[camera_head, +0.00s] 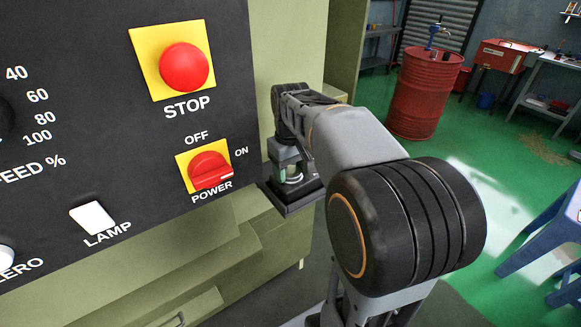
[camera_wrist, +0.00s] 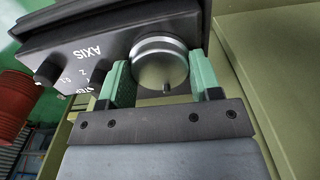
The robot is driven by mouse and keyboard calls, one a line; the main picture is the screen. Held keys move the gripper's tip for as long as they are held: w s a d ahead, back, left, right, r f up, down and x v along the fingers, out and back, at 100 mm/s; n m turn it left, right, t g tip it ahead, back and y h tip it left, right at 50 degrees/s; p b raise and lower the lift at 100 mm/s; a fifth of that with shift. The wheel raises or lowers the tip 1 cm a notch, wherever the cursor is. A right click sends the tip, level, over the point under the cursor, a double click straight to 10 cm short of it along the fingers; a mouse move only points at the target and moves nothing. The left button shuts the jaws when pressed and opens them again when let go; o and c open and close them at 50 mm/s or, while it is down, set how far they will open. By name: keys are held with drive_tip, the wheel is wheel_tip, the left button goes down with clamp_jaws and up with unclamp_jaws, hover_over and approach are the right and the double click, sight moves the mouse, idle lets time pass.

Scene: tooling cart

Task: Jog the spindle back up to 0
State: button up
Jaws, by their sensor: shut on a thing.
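In the wrist view my gripper (camera_wrist: 160,76) has its two green fingers on either side of a round silver jog wheel (camera_wrist: 160,58), shut on it. A small dark peg shows on the wheel's face. The wheel sits on a dark pendant box (camera_wrist: 112,50) lettered AXIS, Z and STEP, with small dark knobs. In the head view my gripper (camera_head: 291,174) is at this dark box (camera_head: 292,197), right of the main panel, and my arm partly covers it. No position readout shows, so the spindle's position cannot be told.
The black panel (camera_head: 90,150) carries a red STOP button (camera_head: 184,67), a red POWER switch (camera_head: 209,170) and a white LAMP switch (camera_head: 92,217). Pale green machine housing (camera_head: 287,45) stands close beside my arm. A red drum (camera_head: 425,95) and blue stand (camera_head: 545,240) are farther right.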

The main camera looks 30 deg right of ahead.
sight(291, 171)
drive_tip(key=shift+m, duration=0.8)
drive_tip(key=o, duration=0.9)
wheel_tip(291, 171, up, 14)
drive_tip(key=shift+f+p, duration=0.1)
drive_tip(key=shift+p, duration=0.5)
